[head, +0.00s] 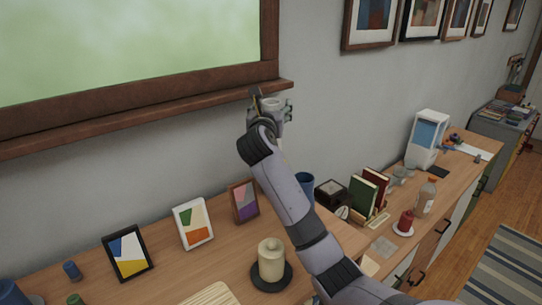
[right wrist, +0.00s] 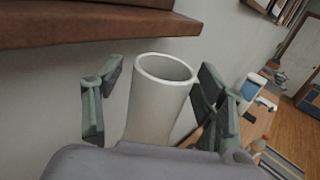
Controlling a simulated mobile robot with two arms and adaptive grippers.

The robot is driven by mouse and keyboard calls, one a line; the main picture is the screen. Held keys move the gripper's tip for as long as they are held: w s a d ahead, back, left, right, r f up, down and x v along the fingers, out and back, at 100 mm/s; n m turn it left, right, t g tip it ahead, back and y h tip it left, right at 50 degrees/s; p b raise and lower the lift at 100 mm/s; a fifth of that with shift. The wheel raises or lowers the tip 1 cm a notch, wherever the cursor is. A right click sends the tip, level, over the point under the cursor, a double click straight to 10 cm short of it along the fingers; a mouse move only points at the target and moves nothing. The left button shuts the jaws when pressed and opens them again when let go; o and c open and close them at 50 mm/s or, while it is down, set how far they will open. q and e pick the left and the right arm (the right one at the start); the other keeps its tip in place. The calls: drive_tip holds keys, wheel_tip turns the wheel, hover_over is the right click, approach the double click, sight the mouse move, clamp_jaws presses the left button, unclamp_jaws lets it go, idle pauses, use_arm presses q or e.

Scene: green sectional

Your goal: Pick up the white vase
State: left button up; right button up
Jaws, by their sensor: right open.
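The white vase (right wrist: 155,110) is a plain pale cylinder with an open round top, seen in the right wrist view. It stands between the two fingers of my right gripper (right wrist: 160,72), with a visible gap on each side near its rim. The gripper is open, and the vase's lower part is hidden by my wrist. In the head view my right gripper (head: 273,108) is at the wall, near the right end of the window sill, and my arm hides most of what is below it. My left gripper is not in view.
The wooden window sill (head: 150,118) juts out close to my right gripper. Below are picture frames (head: 193,224), a candle on a dark plate (head: 271,262), a blue cup (head: 305,183), books (head: 363,194) and a bottle (head: 426,195). Framed pictures (head: 370,22) hang on the wall.

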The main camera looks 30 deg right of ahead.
drive_tip(key=shift+s, duration=0.1)
drive_tip(key=shift+c, duration=0.2)
drive_tip(key=shift+c, duration=0.6)
clamp_jaws()
drive_tip(key=shift+r, duration=0.2)
